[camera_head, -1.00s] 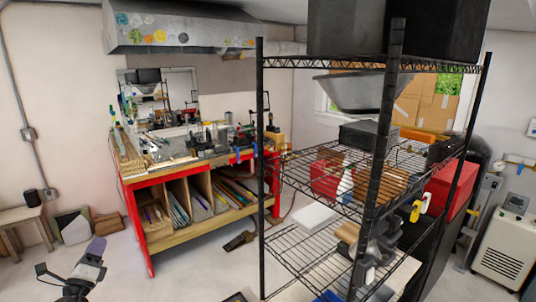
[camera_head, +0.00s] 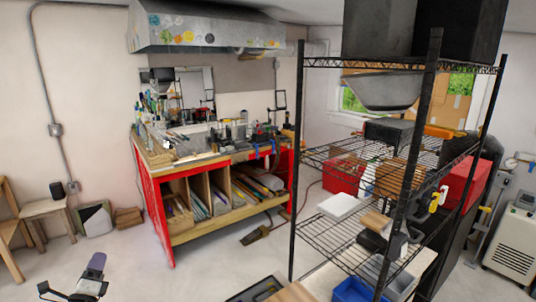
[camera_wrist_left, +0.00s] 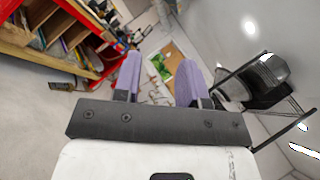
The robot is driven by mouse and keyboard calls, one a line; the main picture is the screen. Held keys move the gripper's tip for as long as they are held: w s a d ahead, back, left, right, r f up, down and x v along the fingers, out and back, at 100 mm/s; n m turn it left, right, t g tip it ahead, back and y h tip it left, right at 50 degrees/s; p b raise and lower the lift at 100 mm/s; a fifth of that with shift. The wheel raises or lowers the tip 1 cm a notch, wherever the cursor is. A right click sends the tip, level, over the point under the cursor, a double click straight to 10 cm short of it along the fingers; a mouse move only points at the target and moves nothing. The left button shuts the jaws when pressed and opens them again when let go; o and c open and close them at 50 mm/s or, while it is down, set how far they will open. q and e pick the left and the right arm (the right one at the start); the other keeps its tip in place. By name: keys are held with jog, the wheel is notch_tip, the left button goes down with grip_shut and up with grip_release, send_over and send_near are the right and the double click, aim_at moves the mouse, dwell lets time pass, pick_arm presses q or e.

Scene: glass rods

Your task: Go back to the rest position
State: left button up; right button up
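My left gripper (camera_head: 97,264) shows at the lower left of the head view, over bare floor and apart from the furniture. In the left wrist view its two purple fingers (camera_wrist_left: 158,82) stand apart with nothing between them, so it is open and empty. My right gripper is in neither view.
A red workbench (camera_head: 154,205) with tools and filled compartments stands at the back. A black wire shelf rack (camera_head: 322,158) stands close on the right. A wooden stool (camera_head: 44,207) is at the left wall. A blue bin (camera_head: 352,290) is low right. Floor at lower left is clear.

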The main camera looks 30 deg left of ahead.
pick_arm(q)
jog(key=s+f+n+g+y, duration=0.25)
jog(key=s+f+n, duration=0.2)
jog(key=f, duration=0.45)
jog(key=s+d+f+n+g+h, duration=0.4)
jog(key=s+d+f+h, duration=0.1)
jog(key=d, duration=1.2)
jog(key=s+d+f+n+g+h, duration=0.4)
jog(key=s+d+h, duration=0.15)
jog(key=d, duration=1.05)
jog(key=s+d+f+n+g+h, duration=0.4)
jog(key=d+f+g+h, duration=0.1)
jog(key=d, duration=1.2)
jog(key=shift+t, duration=0.25)
jog(key=f+b, duration=1)
jog(key=b, duration=0.1)
jog(key=shift+a+f, duration=0.1)
jog(key=shift+a, duration=0.1)
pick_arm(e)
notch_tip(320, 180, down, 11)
pick_arm(q)
notch_tip(320, 180, up, 18)
jog(key=p, duration=1.8)
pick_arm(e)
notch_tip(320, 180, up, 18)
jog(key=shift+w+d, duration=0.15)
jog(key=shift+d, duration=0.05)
